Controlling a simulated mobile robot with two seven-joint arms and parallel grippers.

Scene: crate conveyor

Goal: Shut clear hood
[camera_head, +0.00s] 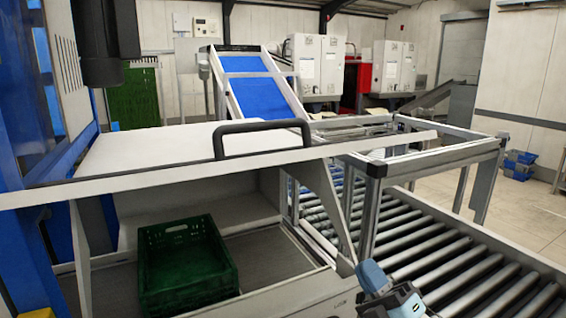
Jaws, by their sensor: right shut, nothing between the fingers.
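The hood (190,147) is a pale panel in a grey metal frame, with a black bar handle (275,128) on its front edge. It stands raised, and the front below it is open. Under it a green crate (187,268) sits in the bay (265,262). My right gripper (385,292) is at the bottom edge, right of the bay and well below the handle. It is shut and empty, apart from the hood, and partly cut off by the picture edge. My left gripper is not in view.
A roller conveyor (465,275) runs at the right, with a metal frame (425,160) above it. A blue incline conveyor (262,88) rises behind the hood. A blue machine column (25,150) stands close at the left. Open floor (535,215) lies at far right.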

